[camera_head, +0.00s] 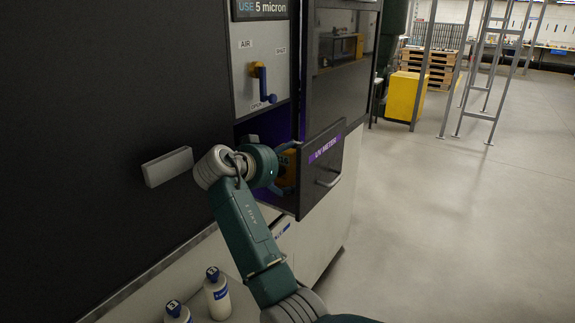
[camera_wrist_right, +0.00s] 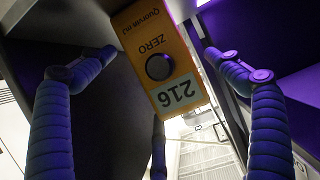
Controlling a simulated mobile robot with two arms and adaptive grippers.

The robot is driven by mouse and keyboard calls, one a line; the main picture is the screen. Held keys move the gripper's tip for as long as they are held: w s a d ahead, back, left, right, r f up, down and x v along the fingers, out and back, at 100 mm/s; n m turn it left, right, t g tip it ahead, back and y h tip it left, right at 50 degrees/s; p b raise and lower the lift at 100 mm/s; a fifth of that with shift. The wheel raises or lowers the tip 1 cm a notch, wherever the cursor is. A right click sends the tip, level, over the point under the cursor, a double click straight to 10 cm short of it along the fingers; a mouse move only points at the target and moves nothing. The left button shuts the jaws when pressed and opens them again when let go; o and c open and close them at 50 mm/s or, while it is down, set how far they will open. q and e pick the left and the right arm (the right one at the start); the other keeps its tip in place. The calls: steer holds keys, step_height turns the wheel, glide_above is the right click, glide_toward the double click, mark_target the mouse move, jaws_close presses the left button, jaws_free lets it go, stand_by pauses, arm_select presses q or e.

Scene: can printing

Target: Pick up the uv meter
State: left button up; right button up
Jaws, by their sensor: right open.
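The uv meter (camera_wrist_right: 158,62) is a yellow-orange box with a dark round button marked ZERO and a pale display reading 216, upside down in the right wrist view. In the head view a small orange part of the uv meter (camera_head: 289,158) shows inside the pulled-out drawer (camera_head: 323,172) labelled UV METER. My right gripper (camera_wrist_right: 160,58) is open, with one finger on each side of the meter and visible gaps between. In the head view my right wrist partly hides the meter and the gripper (camera_head: 283,178). My left gripper is out of view.
The drawer front has a handle (camera_head: 328,178) and stands out from the dark machine. A yellow and blue valve lever (camera_head: 262,82) is above. White bottles (camera_head: 217,295) with blue caps stand below. Open floor (camera_head: 450,210) lies to the right.

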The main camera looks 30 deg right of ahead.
steer(key=c, duration=1.4)
steer(key=shift+w+r, duration=0.1)
steer(key=shift+r, duration=0.05)
steer(key=shift+c, duration=0.8)
